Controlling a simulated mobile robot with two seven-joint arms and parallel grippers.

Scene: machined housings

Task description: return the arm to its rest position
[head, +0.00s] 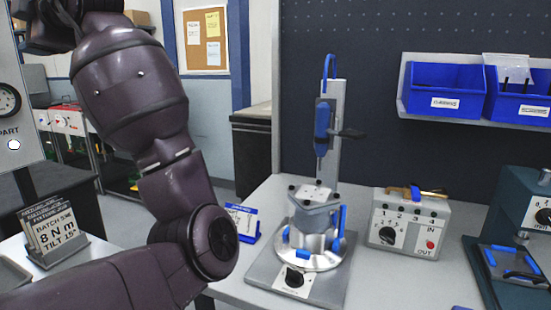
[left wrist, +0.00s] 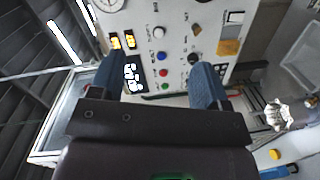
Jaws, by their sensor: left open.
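My left arm (head: 130,85) comes in from the lower left of the head view, bends at a round joint low in the picture and rises to the top left. Its far end is cut off by the top edge there. In the left wrist view my left gripper (left wrist: 163,75) has its two blue-grey fingers spread apart, with nothing held between them. Behind the fingers is a light control panel (left wrist: 178,42) with coloured buttons and orange displays; its distance is hard to judge. My right gripper is in neither view.
On the grey bench (head: 225,288), a fixture with a grey housing (head: 315,196) stands under a blue-handled tool on a post. A switch box (head: 409,225) stands to its right. A batch sign (head: 55,235) is at left, near my arm. Blue bins (head: 443,88) hang at upper right.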

